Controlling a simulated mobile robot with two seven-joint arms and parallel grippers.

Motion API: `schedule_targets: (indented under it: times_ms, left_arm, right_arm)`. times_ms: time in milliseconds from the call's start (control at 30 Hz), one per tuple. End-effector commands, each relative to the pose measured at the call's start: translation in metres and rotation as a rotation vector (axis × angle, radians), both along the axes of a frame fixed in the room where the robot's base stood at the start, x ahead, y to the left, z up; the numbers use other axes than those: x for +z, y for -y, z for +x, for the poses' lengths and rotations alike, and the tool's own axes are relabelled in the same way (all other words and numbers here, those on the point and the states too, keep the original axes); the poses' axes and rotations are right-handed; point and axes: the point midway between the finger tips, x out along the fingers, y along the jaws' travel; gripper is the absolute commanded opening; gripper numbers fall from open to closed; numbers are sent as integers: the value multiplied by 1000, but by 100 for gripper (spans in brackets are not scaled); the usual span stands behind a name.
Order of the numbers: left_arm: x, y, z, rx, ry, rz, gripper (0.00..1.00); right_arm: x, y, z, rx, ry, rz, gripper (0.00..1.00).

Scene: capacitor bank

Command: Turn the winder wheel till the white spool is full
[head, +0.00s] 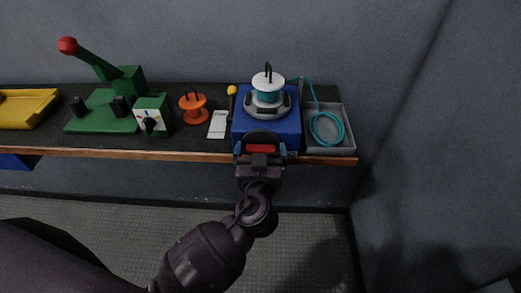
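The blue winder box (242,112) stands near the right end of the bench. On top is the white spool (267,79), upright, with teal line wound around its core. The line runs right from it into the grey tray. The dark winder wheel (263,136) is on the box's front; only its upper arc shows. My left gripper (261,151) is right in front of it, its fingers apart at the wheel's left and right sides. A red part shows between them. I cannot tell if the fingers press on the wheel. My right gripper is not in view.
The grey tray (342,146) holds a teal coil (326,128). Left of the winder are a white card (218,124), a yellow-topped tool (232,91), an orange spool (193,108), a dial box (153,116), a green red-knobbed lever device (95,118) and a yellow tray (25,107).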

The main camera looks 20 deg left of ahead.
Motion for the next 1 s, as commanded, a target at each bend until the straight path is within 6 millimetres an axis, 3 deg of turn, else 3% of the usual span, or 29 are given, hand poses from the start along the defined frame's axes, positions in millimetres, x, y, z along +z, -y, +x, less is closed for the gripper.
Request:
schedule_targets:
  times_ms: [33,133,567,1000]
  left_arm:
    - [0,0,0,0,0,0,83]
    - [0,0,0,0,0,0,71]
    - [0,0,0,1,-29,101,71]
    - [1,0,0,1,-133,468,70]
  right_arm:
    - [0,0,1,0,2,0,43]
    - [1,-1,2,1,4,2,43]
    - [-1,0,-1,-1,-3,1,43]
    - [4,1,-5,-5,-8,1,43]
